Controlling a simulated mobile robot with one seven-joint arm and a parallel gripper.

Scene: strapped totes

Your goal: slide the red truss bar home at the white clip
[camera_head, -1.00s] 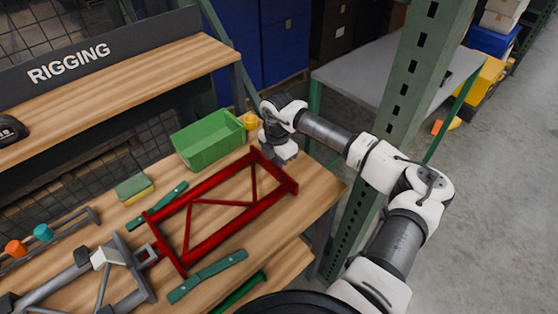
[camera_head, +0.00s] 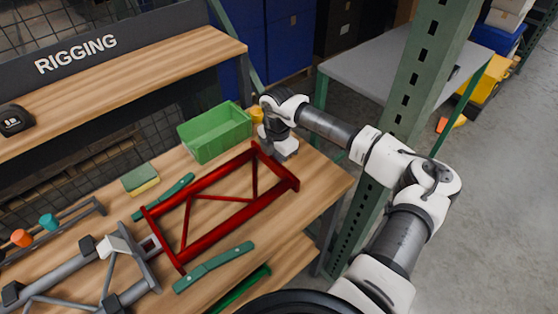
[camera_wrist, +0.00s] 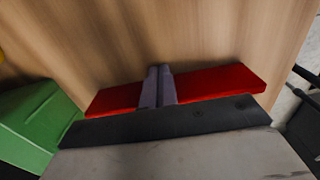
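The red truss bar (camera_head: 240,222) is a flat red frame with diagonal braces, lying on the wooden bench. Its left end is close to a grey metal frame (camera_head: 60,274) that carries the white clip (camera_head: 114,244). A small grey bracket lies between them; I cannot tell whether the parts touch there. My gripper (camera_head: 284,153) is low at the truss's far end, by its end member. In the wrist view, my gripper's fingers (camera_wrist: 158,86) are together and cross in front of a red member (camera_wrist: 215,85), which shows on both sides. Contact cannot be made out.
A green bin (camera_head: 215,133) and a yellow item (camera_head: 257,113) stand behind the truss. Green-handled tools (camera_head: 214,266) lie along both sides. A sponge (camera_head: 140,180) is at the left. A green perforated post (camera_head: 405,110) rises behind my arm.

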